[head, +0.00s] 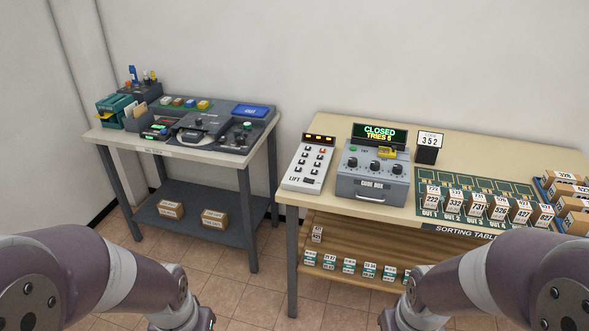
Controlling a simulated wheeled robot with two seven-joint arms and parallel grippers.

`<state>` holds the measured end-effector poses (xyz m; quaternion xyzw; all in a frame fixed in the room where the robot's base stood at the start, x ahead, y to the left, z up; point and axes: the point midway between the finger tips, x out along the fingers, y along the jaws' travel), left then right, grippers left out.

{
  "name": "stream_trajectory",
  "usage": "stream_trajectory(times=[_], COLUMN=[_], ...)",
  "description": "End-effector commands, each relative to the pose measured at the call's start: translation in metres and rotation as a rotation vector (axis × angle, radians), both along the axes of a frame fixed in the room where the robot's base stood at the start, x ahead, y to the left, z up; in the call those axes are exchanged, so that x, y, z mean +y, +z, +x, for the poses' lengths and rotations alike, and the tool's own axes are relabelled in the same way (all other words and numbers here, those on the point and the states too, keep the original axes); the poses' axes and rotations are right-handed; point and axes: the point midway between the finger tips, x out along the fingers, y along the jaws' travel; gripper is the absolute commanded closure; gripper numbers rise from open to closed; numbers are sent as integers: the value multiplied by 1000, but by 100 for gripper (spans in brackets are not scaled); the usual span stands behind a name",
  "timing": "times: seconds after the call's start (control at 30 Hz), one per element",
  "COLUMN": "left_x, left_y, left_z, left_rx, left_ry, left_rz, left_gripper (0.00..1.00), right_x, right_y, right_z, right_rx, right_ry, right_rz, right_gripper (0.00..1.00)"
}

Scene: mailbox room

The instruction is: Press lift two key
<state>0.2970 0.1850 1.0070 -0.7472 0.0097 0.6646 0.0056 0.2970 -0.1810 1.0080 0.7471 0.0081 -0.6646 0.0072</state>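The lift panel (308,165) is a pale sloped box at the left end of the sorting table. It has two columns of dark keys, one reddish key near the top, an orange-lit display (319,137) and the word LIFT at its lower edge. The key numbers are too small to read. My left arm comes in at the lower left and my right arm at the lower right. Both end at the bottom edge of the head view, well in front of the tables and apart from the panel. Neither gripper's fingers show.
A grey code box (372,187) with knobs and a sign reading CLOSED TRIES 8 (380,134) stands right of the panel. Small numbered parcels (475,205) line the sorting table (470,147). A side table (107,137) with devices stands left, across a floor gap.

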Motion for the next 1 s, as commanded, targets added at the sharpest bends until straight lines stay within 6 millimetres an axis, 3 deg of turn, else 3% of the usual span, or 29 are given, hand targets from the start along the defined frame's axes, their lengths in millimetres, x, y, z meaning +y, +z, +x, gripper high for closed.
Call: stream_trajectory(times=[0.37, 0.4, 0.5, 0.53, 1.0], left_x=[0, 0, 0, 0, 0], left_y=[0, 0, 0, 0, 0], left_z=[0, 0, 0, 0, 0], left_rx=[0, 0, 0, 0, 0], left_ry=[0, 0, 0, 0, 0], left_rz=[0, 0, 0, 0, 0], left_gripper=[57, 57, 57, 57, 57], right_x=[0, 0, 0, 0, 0], right_y=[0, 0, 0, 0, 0], right_z=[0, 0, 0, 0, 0], right_rx=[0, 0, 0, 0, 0], right_ry=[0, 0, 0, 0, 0], right_rz=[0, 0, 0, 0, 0], right_gripper=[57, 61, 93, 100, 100])
